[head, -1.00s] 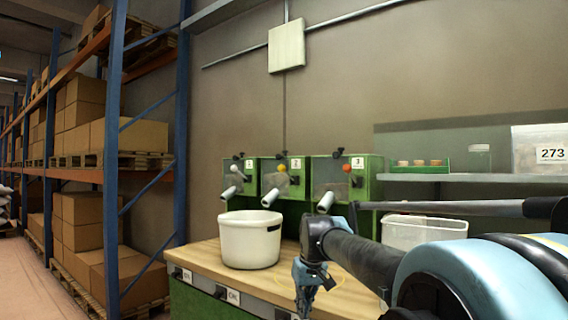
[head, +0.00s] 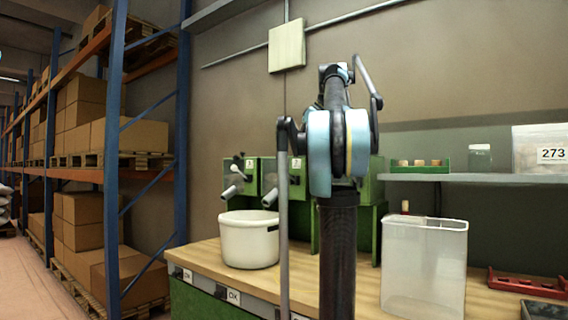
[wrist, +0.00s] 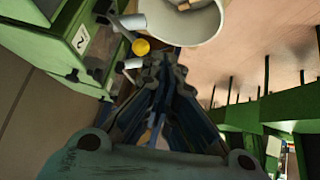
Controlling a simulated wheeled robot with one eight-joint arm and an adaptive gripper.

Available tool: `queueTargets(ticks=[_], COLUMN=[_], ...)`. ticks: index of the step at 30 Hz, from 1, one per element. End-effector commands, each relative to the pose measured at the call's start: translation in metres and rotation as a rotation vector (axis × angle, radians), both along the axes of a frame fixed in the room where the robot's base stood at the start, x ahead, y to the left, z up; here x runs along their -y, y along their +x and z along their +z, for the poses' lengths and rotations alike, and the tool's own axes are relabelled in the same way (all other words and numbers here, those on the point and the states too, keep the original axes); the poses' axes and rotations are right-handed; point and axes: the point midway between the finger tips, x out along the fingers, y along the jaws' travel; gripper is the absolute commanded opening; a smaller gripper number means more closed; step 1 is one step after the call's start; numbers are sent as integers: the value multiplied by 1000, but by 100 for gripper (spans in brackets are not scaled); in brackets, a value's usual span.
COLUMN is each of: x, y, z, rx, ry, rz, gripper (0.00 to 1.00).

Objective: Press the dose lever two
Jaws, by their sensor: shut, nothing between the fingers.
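Dispenser two is a green box labelled 2 (wrist: 80,38) in the wrist view. Its dose lever is a dark rod ending in a yellow ball (wrist: 140,47). In the head view my arm covers part of this dispenser (head: 297,170), and the yellow ball is hidden. My gripper (wrist: 163,62) is shut and empty, with its tips just beside and below the yellow ball in the wrist picture. I cannot tell whether they touch it. The head view does not show the gripper clearly behind my arm.
A white pot (head: 249,241) stands on the wooden bench below the spouts. Dispenser one (head: 238,177) is at the left; my arm mostly covers dispenser three. A clear bin (head: 424,268) and red rack (head: 525,284) are on the right. A shelf (head: 465,178) runs above.

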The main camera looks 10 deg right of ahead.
Motion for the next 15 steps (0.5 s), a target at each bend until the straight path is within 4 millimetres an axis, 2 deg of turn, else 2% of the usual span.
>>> queueTargets(ticks=[3,6,15], x=[10,13,15], y=[13,19,20], z=[24,35,39], rx=[45,67,77], ry=[-7,-12,-14], rz=[21,34,39], gripper=[0,0,0])
